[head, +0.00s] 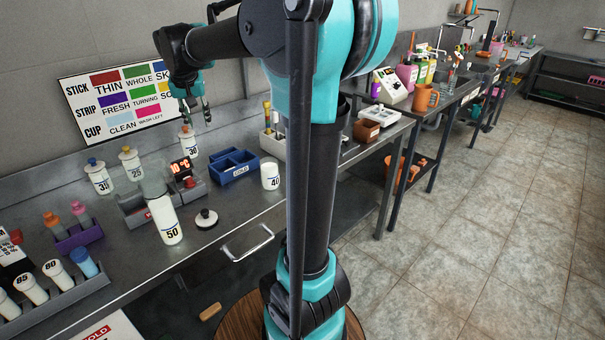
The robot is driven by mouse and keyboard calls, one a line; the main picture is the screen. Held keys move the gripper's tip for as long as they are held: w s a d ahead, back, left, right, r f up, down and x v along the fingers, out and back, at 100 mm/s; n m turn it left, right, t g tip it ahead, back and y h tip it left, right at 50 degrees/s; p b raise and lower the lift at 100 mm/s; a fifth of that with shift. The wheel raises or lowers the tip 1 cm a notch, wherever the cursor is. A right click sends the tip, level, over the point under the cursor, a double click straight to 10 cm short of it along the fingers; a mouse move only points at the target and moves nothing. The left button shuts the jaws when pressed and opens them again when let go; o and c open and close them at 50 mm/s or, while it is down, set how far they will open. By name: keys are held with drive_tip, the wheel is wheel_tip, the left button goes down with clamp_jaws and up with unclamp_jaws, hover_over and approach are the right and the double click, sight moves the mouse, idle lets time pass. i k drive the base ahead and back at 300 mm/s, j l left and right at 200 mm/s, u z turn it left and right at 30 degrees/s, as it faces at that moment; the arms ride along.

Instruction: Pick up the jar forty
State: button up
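The white jar marked 40 (270,177) stands upright on the metal bench, near its front edge, right of a blue divided tray. My arm's dark column passes just to its right. My gripper (196,113) hangs above the back of the bench, up and to the left of jar 40 and well apart from it. Its two fingers point down and are spread, with nothing seen between them. A white jar marked 30 (190,146) with an orange cap stands below the gripper.
The blue tray (231,166) lies between jar 30 and jar 40. A taller jar marked 50 (166,221), a black round lid-like piece (206,218) and a small red-digit display (181,168) stand to the left. A metal handle (248,243) sits at the front edge.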

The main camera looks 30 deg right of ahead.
sight(270, 175)
drive_tip(key=z, duration=0.45)
drive_tip(key=k+j+u, duration=0.8)
drive_tip(key=i, duration=0.05)
